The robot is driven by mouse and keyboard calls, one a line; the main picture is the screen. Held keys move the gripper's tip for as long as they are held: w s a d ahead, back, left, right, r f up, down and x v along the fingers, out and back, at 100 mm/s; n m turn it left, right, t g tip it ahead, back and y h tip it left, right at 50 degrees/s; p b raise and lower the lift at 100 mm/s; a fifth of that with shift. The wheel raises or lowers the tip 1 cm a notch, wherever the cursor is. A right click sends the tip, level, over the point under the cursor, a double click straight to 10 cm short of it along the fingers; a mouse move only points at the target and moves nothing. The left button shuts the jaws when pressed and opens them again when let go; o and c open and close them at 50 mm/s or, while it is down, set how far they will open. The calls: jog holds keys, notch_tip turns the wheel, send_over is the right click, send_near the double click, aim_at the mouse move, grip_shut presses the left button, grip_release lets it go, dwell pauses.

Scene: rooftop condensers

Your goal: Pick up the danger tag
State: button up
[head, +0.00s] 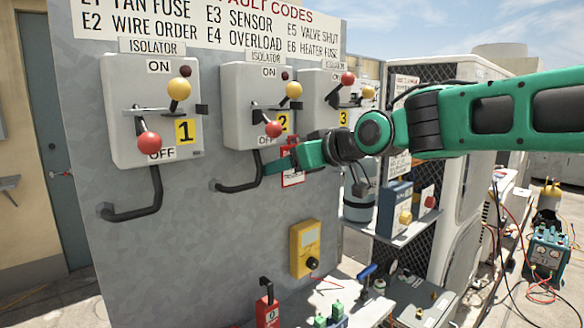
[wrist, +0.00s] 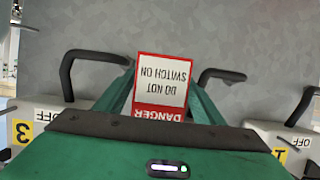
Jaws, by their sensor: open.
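The danger tag (head: 292,179) is a small red and white card below isolator 2 in the head view, partly hidden by my gripper (head: 279,167). In the wrist view the tag (wrist: 163,88) appears upside down, reading "DANGER DO NOT SWITCH ON". My gripper (wrist: 163,92) is open there, with one green finger on each side of the tag. Its lower edge in that picture is hidden behind my gripper's body. I cannot tell whether the fingers touch it. What the tag hangs from is hidden.
Isolator 1 (head: 150,90), isolator 2 (head: 243,92) and isolator 3 (head: 318,92) are on the grey panel (head: 200,240). Dark bent handles (head: 240,186) stick out below them. A yellow meter (head: 305,248) is lower on the panel. A bench with tools and a red padlock (head: 267,309) stands below.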

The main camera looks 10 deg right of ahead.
jog(key=shift+w+a+f, duration=0.3)
jog(key=shift+w+a, duration=0.1)
jog(key=shift+w, duration=0.15)
jog(key=c, duration=0.8)
